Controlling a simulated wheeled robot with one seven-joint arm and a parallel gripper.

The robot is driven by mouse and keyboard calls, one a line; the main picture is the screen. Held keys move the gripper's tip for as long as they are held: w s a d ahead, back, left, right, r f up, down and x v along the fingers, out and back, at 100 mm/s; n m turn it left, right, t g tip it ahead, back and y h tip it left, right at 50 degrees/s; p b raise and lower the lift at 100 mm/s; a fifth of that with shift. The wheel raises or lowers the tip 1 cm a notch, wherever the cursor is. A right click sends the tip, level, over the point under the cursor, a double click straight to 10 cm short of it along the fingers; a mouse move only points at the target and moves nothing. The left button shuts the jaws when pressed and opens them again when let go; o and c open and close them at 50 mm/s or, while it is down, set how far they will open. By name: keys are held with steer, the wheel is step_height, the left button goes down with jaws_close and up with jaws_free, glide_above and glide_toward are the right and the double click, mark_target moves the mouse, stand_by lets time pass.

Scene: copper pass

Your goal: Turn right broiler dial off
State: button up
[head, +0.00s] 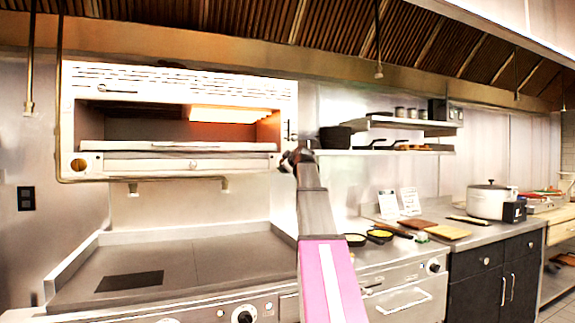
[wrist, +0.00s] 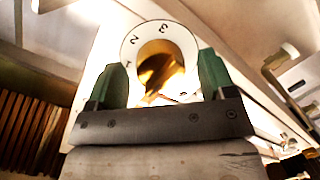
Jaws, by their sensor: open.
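The broiler (head: 190,70) is a wide white wall unit with an open front, and its right half glows orange inside. A brass dial (head: 78,165) shows at its lower left corner. The right dial is hidden behind my gripper (head: 297,157) in the head view. In the wrist view, a brass knob (wrist: 160,68) on a white numbered plate (wrist: 130,50) appears between the green fingertips of my gripper (wrist: 165,78). The fingers are open, with gaps on both sides of the knob. I cannot tell how deep they reach around it.
A flat griddle (head: 190,262) lies below the broiler. Wall shelves (head: 385,152) with a dark pot (head: 335,137) are close to the right of my gripper. A counter with pans, boards and a large white pot (head: 490,203) extends to the right.

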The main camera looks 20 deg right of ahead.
steer(key=s+r, duration=0.1)
steer(key=s, duration=0.9)
steer(key=shift+s+r, duration=0.3)
steer(key=shift+s, duration=0.05)
